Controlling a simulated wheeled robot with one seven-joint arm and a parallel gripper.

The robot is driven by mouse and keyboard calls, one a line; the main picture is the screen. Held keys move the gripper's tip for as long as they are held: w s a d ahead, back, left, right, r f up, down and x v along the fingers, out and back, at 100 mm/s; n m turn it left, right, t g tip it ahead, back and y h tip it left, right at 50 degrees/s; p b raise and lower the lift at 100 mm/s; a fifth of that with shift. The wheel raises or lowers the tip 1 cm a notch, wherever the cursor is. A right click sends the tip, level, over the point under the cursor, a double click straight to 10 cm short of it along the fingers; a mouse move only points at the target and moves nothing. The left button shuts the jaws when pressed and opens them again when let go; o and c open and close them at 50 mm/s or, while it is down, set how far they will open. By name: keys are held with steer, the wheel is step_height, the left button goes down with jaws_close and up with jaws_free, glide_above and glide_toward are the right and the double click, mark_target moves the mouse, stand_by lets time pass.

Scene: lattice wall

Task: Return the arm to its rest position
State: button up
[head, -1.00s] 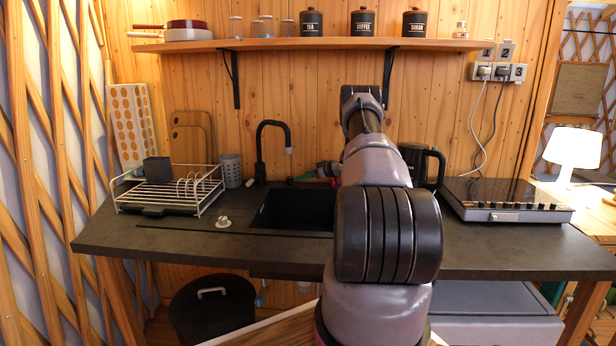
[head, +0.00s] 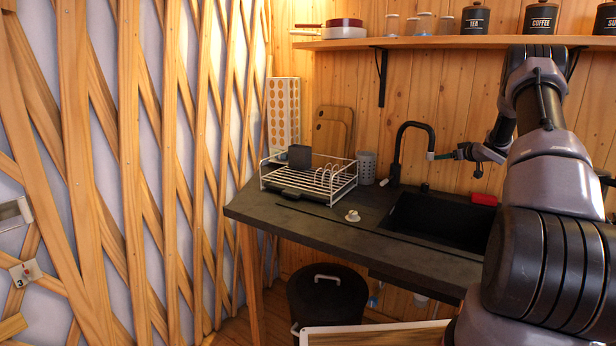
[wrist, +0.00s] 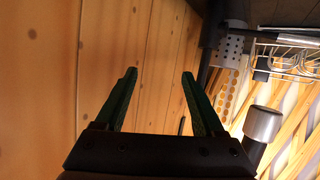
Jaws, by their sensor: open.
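My arm (head: 548,175) stretches from the lower right over the counter toward the wooden back wall. My gripper (head: 457,153) is just right of the black tap's spout in the head view; I cannot tell from there whether they touch. In the wrist view its two green fingers (wrist: 160,78) are spread apart with nothing between them, only wood planks behind. The black tap (head: 402,145) stands behind the dark sink (head: 440,220).
A red item (head: 484,198) lies at the sink's back edge. A white dish rack (head: 310,182) and a grey perforated cup (head: 367,167) stand on the counter's left. A shelf (head: 440,42) with jars runs above. A black bin (head: 328,305) stands below; the lattice wall (head: 130,170) is left.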

steer(key=s+a+r+m+h, duration=0.1)
steer(key=a+r+h, duration=0.1)
steer(key=r, duration=0.6)
steer(key=s+a+r+m+h, duration=0.1)
steer(key=a+r+m+h, duration=0.1)
steer(key=r, duration=0.6)
steer(key=s+a+r+m+h, duration=0.3)
steer(key=s+a+r, duration=0.4)
steer(key=s+r, duration=0.5)
steer(key=s+a+r+m+g, duration=0.1)
steer(key=s+a+g, duration=0.1)
steer(key=s+a, duration=0.45)
steer(key=s+a+r+m+g, duration=0.1)
steer(key=s+a, duration=0.2)
steer(key=s, duration=0.7)
steer(key=s+a+f+g+y, duration=0.1)
steer(key=s+a, duration=0.3)
steer(key=s, duration=0.4)
steer(key=s+a+f+g+y, duration=0.1)
steer(key=s+a+f+y, duration=0.1)
steer(key=s, duration=0.6)
steer(key=s+a+f+g+y, duration=0.1)
steer(key=s+a+f+y, duration=0.1)
steer(key=s+a, duration=0.5)
steer(key=shift+s+f+y, duration=0.3)
steer(key=shift+s+f, duration=0.15)
steer(key=shift+f, duration=0.1)
steer(key=shift+s+r, duration=0.15)
steer(key=shift+s, duration=0.05)
